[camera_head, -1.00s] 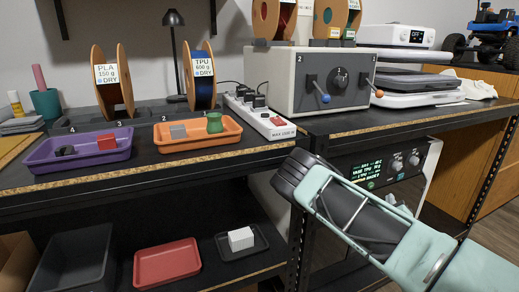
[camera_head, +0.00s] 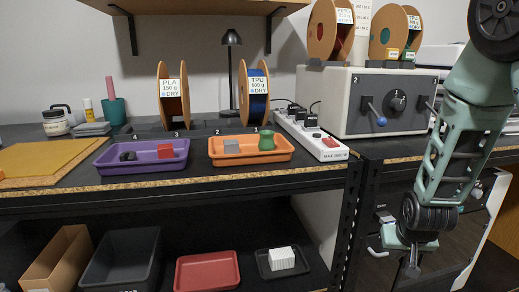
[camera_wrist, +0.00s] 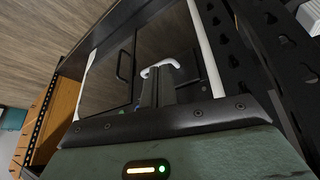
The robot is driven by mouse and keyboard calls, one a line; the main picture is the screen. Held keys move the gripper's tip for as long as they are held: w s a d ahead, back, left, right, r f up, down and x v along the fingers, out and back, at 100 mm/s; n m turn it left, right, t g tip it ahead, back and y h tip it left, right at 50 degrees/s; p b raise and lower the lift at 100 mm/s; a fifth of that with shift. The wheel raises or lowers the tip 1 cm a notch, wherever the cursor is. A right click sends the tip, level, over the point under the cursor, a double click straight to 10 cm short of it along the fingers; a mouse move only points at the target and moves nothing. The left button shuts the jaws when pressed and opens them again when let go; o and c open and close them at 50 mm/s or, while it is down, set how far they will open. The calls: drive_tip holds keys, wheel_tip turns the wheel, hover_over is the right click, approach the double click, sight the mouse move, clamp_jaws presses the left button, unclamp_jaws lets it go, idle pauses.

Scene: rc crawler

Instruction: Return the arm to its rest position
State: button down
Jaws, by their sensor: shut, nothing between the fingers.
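My arm comes down from the top right in the head view, folded with its forearm pointing downward. My gripper (camera_head: 413,264) hangs at its lower end, in front of the white-framed appliance (camera_head: 484,222) under the right-hand bench. It is shut and holds nothing. In the wrist view my gripper's dark fingers (camera_wrist: 158,88) show together past the wrist housing. A white curved handle (camera_wrist: 160,67) lies beyond them; I cannot tell how far off it is.
The bench edge (camera_head: 200,184) and a black perforated post (camera_head: 352,225) stand left of my gripper. Orange (camera_head: 228,158) and purple (camera_head: 115,168) trays sit on the left bench. The grey control box (camera_head: 350,115) stands left of my upper arm. A red tray (camera_head: 207,272) is on the lower shelf.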

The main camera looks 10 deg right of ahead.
drive_tip(key=s+a+r+n+g+y, duration=0.2)
drive_tip(key=s+a+r+n, duration=0.2)
drive_tip(key=s+a+r, duration=0.55)
drive_tip(key=s+a+r+n+g+y, duration=0.1)
drive_tip(key=s+a+r+n+g, duration=0.15)
drive_tip(key=s+a+n, duration=0.8)
drive_tip(key=s+a+r+m+p, duration=0.1)
drive_tip(key=a+r+p, duration=0.2)
drive_tip(key=r+p, duration=0.7)
drive_tip(key=s+a+r+m+p, duration=0.2)
drive_tip(key=a+r+p, duration=0.1)
drive_tip(key=r+p, duration=0.7)
drive_tip(key=shift+r+p, duration=0.2)
drive_tip(key=shift+p, duration=0.15)
